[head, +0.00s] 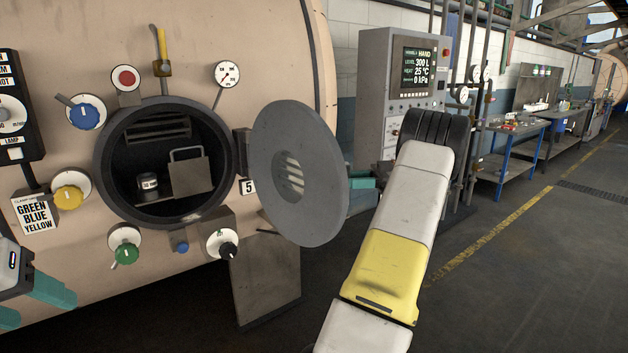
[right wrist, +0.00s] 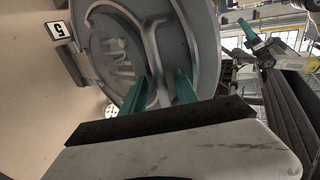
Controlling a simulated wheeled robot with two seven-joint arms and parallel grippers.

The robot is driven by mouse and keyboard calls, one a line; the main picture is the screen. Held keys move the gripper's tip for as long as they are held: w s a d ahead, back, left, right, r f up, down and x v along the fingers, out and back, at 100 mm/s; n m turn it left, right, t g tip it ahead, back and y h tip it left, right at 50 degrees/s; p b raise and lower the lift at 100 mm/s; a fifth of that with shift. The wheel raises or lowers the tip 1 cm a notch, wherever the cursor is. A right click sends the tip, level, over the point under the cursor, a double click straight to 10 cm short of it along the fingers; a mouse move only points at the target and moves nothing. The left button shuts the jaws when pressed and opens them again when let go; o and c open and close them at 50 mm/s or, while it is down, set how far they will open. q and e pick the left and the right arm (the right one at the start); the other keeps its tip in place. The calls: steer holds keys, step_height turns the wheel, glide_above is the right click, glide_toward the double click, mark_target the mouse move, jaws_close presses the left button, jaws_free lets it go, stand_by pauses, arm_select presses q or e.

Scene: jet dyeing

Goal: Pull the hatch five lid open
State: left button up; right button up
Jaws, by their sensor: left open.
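The hatch five lid (head: 325,150) is a round grey disc with a slotted centre. It stands swung out from the dark round hatch opening (head: 128,185), on the hinge at its right, beside the "5" plate (head: 249,187). My right gripper is behind the lid in the head view, mostly hidden. In the right wrist view, its green fingers (right wrist: 161,78) are apart, on either side of the lid's bent bar handle (right wrist: 153,45), with gaps visible. The lid's outer face (right wrist: 200,45) fills that view's middle. My left gripper (head: 30,303) is open and empty at the lower left edge.
Knobs and a gauge (head: 227,74) surround the opening. A dark pot (head: 148,185) and a metal piece (head: 190,175) are inside. A control cabinet (head: 372,80) stands behind my right arm. Workbenches (head: 512,130) line the wall; the floor at right is clear.

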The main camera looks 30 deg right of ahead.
steer(key=shift+d, duration=0.1)
steer(key=v, duration=0.7)
steer(key=shift+d, duration=0.3)
stand_by(0.5)
